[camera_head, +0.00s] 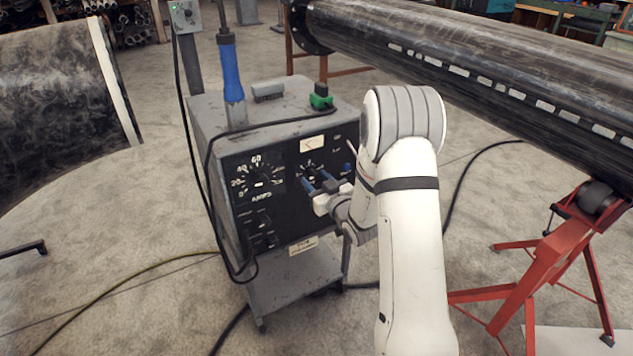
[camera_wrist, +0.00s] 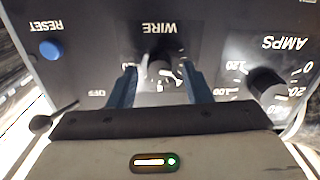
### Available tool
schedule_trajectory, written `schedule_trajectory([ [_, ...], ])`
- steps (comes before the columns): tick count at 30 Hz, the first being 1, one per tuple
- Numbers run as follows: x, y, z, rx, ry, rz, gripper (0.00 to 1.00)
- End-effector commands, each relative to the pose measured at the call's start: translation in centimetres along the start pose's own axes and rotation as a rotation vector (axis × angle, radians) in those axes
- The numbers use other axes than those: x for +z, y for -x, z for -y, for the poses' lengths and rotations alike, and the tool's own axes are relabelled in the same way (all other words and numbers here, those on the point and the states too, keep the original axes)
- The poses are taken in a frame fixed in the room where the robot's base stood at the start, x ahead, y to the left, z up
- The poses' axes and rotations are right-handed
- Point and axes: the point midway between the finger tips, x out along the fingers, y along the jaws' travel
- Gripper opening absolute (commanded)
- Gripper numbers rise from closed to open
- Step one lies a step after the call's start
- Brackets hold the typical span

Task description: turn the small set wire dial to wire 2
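The small wire dial (camera_wrist: 162,71) is on the black front panel of the grey welding machine, under the word WIRE, which appears upside down in the wrist view. In the head view the wire dial (camera_head: 311,172) shows just beyond my fingers. My gripper (camera_wrist: 160,74) is open, with one blue finger on each side of the dial. I see a gap on both sides, and no clear contact. In the head view my gripper (camera_head: 322,184) is in front of the panel. The dial's pointer and numbers are too blurred and partly hidden to read its setting.
The larger AMPS dial (camera_wrist: 268,85) is close beside one finger in the wrist view. A blue RESET button (camera_wrist: 50,49) is on the other side. A large pipe (camera_head: 480,62) runs behind my arm.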

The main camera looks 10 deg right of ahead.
Motion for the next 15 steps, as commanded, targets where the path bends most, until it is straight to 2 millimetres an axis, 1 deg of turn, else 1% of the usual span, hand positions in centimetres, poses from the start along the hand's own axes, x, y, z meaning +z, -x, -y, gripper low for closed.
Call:
schedule_trajectory([
  [8,0.0,0.2,-0.1,0.001,0.000,0.000,0.46],
  [11,0.0,1.1,-0.1,0.001,0.000,0.000,0.46],
  [15,0.1,3.5,-0.1,0.004,-0.002,0.002,0.46],
])
